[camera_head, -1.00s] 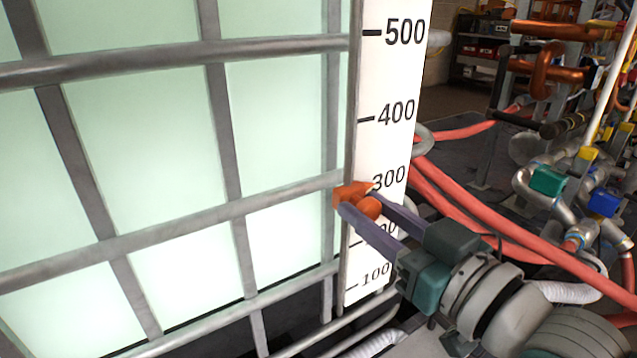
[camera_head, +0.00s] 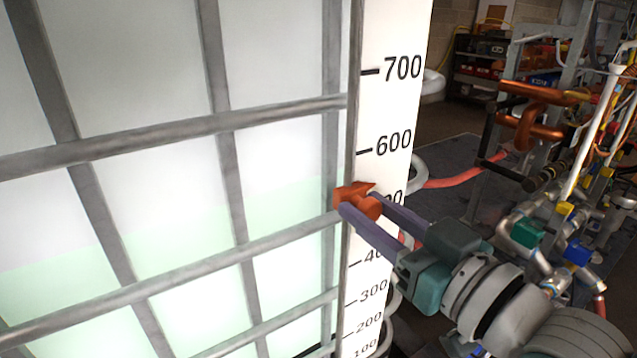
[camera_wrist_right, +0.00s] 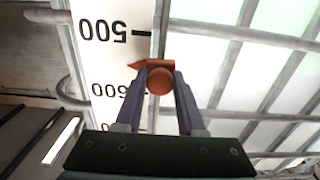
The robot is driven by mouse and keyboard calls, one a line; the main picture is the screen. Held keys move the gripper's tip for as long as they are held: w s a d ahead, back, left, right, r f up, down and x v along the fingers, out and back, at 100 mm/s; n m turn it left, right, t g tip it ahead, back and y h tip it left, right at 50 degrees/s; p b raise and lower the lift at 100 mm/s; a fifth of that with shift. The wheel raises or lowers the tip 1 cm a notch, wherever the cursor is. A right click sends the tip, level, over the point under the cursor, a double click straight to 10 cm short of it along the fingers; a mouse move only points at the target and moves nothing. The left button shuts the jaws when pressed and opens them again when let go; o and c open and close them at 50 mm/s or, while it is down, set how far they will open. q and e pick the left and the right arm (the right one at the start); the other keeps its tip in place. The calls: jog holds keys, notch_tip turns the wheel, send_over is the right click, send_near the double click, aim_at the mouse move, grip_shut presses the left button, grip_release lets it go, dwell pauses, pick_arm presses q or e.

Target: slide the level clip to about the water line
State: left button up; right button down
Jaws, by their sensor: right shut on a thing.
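The orange level clip (camera_head: 356,199) sits on the edge of the tall white scale (camera_head: 385,130), close to the 500 mark, whose number it partly hides. My right gripper (camera_head: 362,205) is shut on the clip's knob. In the right wrist view, upside down, the clip (camera_wrist_right: 152,66) shows between the 500 and 600 marks, with the gripper (camera_wrist_right: 160,82) around its round knob. The tank's water (camera_head: 285,205) is pale green, with whiter wall above. The faint water line slants up to the right and meets the scale near the clip's top, or slightly above it. My left gripper is out of view.
Grey cage bars (camera_head: 228,120) cross the tank front, left of the scale. Red hoses (camera_head: 455,178) and copper and steel pipework (camera_head: 540,130) stand to the right, behind my right arm. A shelf (camera_head: 480,60) is at the back.

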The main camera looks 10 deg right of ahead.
jog(key=shift+r, duration=0.1)
jog(key=c, duration=0.5)
grip_release()
jog(key=shift+s, duration=0.15)
jog(key=p+v, duration=0.1)
jog(key=v, duration=0.8)
jog(key=shift+s+d, duration=0.15)
jog(key=shift+s, duration=0.15)
